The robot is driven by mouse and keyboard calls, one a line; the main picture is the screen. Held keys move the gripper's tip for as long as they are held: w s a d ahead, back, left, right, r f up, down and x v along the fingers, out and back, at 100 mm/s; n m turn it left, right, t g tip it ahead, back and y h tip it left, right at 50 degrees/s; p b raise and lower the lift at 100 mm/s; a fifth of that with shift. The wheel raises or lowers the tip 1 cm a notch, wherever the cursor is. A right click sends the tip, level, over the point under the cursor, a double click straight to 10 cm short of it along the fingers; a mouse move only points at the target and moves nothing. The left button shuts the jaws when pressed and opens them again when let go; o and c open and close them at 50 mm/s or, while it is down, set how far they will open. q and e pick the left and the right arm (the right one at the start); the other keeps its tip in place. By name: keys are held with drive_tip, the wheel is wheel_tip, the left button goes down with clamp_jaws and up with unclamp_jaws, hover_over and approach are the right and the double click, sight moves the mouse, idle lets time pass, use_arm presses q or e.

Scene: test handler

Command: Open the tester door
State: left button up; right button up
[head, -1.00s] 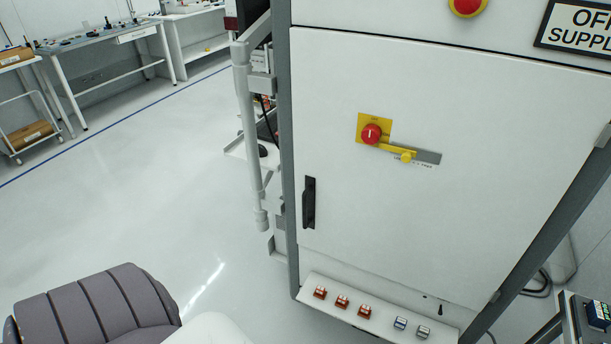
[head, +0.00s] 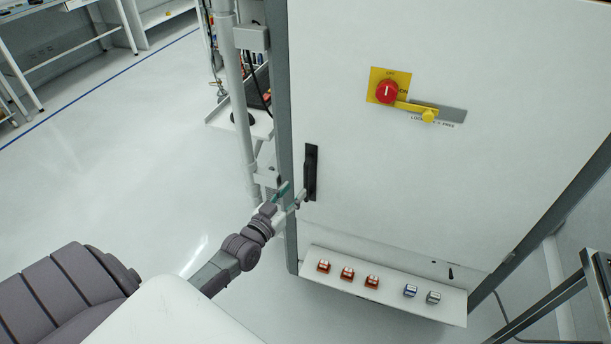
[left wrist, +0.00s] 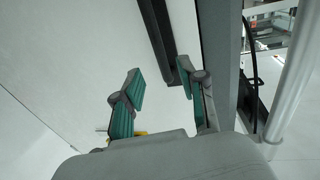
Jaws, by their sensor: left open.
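The tester door (head: 400,215) is a large white panel on a grey-framed cabinet. It is shut, with a black vertical bar handle (head: 311,172) at its left edge. My left gripper (head: 290,194) is open and empty beside the handle's lower end. In the left wrist view, the handle (left wrist: 158,32) runs down between the directions of the two green-padded fingers (left wrist: 160,84), its end close to the right finger. I cannot tell whether they touch. A red rotary switch (head: 387,91) on a yellow plate with a yellow sliding latch (head: 428,115) sits higher on the door. My right gripper is not in view.
A sloped panel with several red and blue-grey buttons (head: 372,282) juts out below the door. A light grey upright pole (head: 238,100) stands left of the cabinet. A metal frame (head: 560,300) is at lower right. Floor at left is clear.

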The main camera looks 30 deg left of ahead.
sight(305, 178)
use_arm(q)
drive_tip(key=w, duration=0.6)
drive_tip(key=shift+w+a, duration=0.15)
drive_tip(key=shift+w, duration=0.05)
drive_tip(key=shift+w+f, duration=0.1)
drive_tip(key=shift+w, duration=0.5)
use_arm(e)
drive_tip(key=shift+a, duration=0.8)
use_arm(q)
clamp_jaws()
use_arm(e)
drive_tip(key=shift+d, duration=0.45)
